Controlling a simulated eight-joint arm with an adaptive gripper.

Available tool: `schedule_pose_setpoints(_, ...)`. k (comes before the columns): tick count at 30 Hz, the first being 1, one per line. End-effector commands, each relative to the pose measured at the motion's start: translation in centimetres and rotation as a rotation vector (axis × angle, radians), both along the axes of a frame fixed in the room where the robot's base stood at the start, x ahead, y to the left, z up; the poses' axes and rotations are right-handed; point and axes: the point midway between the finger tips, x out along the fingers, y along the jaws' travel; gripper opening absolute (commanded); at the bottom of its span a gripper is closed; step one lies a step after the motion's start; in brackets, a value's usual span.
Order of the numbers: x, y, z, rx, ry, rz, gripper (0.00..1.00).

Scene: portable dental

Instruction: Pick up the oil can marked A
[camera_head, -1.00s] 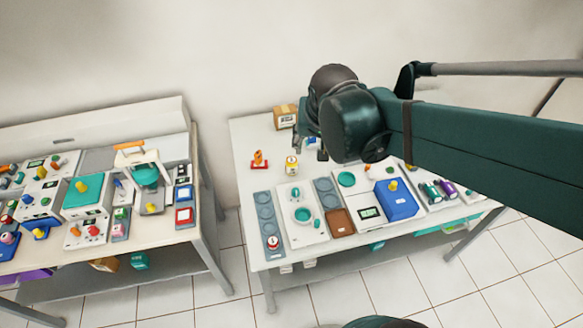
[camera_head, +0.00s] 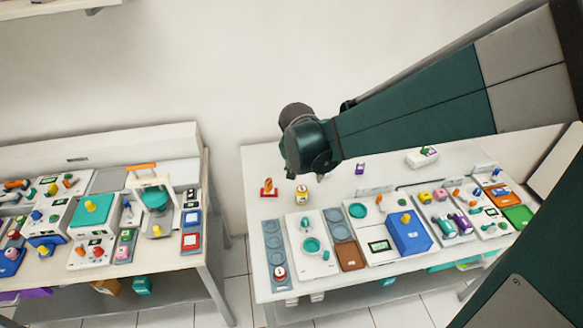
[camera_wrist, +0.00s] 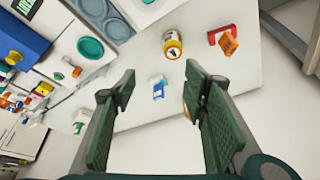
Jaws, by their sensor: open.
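A small yellow can with a pale label (camera_head: 302,195) stands upright near the back left of the right-hand table. It also shows near the top of the wrist view (camera_wrist: 172,45). I cannot read a letter A on it. A red-topped can with a pale label (camera_head: 279,272) stands at the front left end of the grey tray; its mark is unreadable too. My gripper (camera_wrist: 159,77) is open and empty, its fingers well apart above the table. The yellow can lies beyond the fingertips, not between them. In the head view the fingers are mostly hidden by my wrist.
An orange item on a red base (camera_head: 268,187) stands left of the yellow can. A small blue-and-white object (camera_wrist: 158,88) appears between my fingers in the wrist view. Trays, dishes and a blue box (camera_head: 408,232) crowd the front. The left-hand table is crowded.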

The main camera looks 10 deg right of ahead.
Motion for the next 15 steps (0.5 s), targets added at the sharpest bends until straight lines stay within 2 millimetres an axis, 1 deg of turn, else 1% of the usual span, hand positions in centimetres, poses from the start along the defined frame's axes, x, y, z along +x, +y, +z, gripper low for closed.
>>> schedule_pose_setpoints(1,0.6,0.3,-0.8,-0.001,0.003,-0.012,0.44)
schedule_pose_setpoints(9,3.1,1.0,-4.8,-0.008,0.012,-0.1,0.44)
schedule_pose_setpoints(15,4.3,1.5,-6.9,-0.015,0.016,-0.145,0.44)
